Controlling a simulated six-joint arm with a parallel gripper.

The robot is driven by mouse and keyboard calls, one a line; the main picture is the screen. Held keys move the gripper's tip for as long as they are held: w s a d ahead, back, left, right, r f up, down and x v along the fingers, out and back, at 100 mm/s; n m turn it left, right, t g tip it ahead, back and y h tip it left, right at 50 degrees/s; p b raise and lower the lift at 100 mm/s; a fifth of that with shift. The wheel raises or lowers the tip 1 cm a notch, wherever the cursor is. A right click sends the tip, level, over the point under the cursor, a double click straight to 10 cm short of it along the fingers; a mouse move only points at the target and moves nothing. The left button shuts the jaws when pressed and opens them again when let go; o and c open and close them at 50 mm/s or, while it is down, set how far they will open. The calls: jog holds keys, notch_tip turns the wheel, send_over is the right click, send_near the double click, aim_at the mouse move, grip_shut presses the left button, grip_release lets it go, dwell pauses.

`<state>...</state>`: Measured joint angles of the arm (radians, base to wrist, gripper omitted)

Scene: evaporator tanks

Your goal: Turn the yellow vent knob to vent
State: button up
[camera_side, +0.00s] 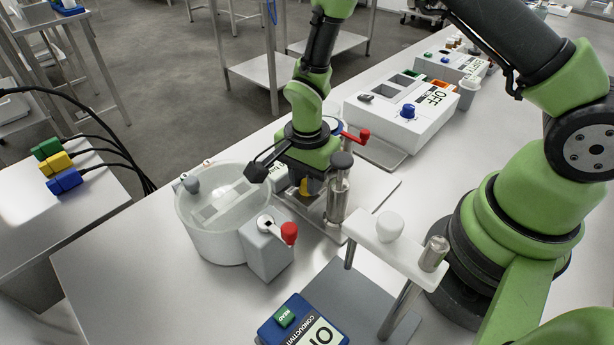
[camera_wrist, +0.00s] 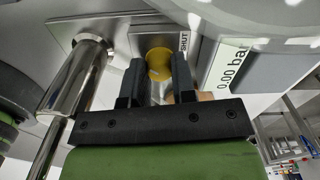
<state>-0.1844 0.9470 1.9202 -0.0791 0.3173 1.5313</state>
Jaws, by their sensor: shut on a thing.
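The yellow vent knob (camera_wrist: 160,65) sits between the two dark fingers of my gripper (camera_wrist: 156,80) in the wrist view. The fingers are shut on it from both sides. A label reading SHUT is beside the knob, and a display next to it reads 0.00 bar (camera_wrist: 232,68). In the side view the knob (camera_side: 305,187) shows as a small yellow patch under my gripper (camera_side: 303,190), by a metal cylinder. The knob's pointer, if it has one, cannot be made out.
A clear-lidded tank (camera_side: 212,240) with a red-tipped lever (camera_side: 289,233) stands to the left. A white stand (camera_side: 385,240) and a blue conductivity meter (camera_side: 302,325) are in front.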

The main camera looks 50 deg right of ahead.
jog(key=o, duration=0.9)
jog(key=shift+r, duration=0.1)
notch_tip(320, 180, up, 10)
jog(key=shift+f, duration=0.1)
